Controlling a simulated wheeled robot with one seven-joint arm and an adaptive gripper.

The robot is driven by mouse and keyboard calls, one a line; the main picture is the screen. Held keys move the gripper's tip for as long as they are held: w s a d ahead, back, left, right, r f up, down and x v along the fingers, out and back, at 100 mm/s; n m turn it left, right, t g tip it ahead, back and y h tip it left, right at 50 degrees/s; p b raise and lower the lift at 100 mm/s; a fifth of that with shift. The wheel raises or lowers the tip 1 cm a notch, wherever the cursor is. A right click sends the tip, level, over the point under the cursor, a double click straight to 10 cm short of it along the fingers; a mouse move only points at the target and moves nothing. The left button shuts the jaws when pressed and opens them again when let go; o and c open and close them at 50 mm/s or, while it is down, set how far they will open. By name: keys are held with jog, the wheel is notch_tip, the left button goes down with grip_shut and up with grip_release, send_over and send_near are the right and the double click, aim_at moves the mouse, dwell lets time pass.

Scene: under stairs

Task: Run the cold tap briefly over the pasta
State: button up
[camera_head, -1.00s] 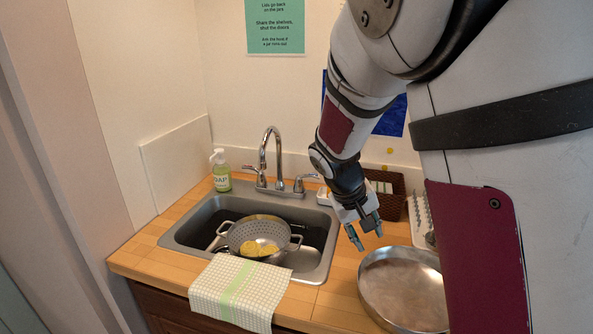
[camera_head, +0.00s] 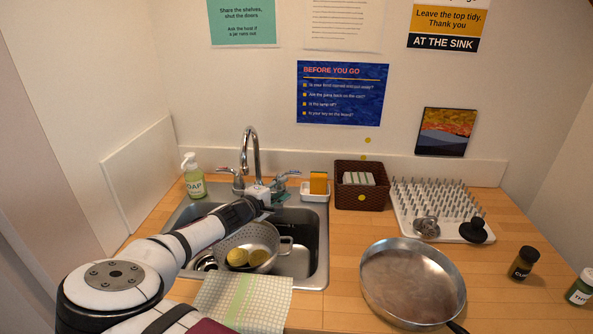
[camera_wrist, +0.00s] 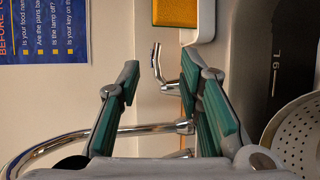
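Yellow pasta (camera_head: 237,257) lies in a grey two-handled colander (camera_head: 264,234) in the sink (camera_head: 315,262). The chrome tap (camera_head: 249,140) stands behind it, with a lever on each side. The left lever (camera_head: 229,171) is clear of my arm. My gripper (camera_head: 274,192) is above the sink's back rim, close to the right lever (camera_head: 290,173). In the wrist view my gripper (camera_wrist: 160,82) is open, and the right lever (camera_wrist: 157,62) shows in the gap between its fingers; contact cannot be told. The colander's edge (camera_wrist: 300,135) shows there too. I see no water running. My arm hides part of the sink.
A soap bottle (camera_head: 193,178) stands left of the tap. A sponge (camera_head: 318,182) in a white holder, a brown basket (camera_head: 360,190) and a drying rack (camera_head: 425,205) are to the right. A large pan (camera_head: 412,282) and a checked towel (camera_head: 240,300) are in front.

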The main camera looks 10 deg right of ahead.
aim_at(295, 174)
jog(key=shift+n+t, duration=0.4)
jog(key=x, duration=0.4)
jog(key=w+a+x, duration=0.1)
jog(key=x, duration=0.4)
jog(key=b+x, duration=0.1)
jog(key=x, duration=0.3)
jog(key=shift+w+a+f, duration=0.3)
jog(key=shift+w+f, duration=0.05)
grip_shut()
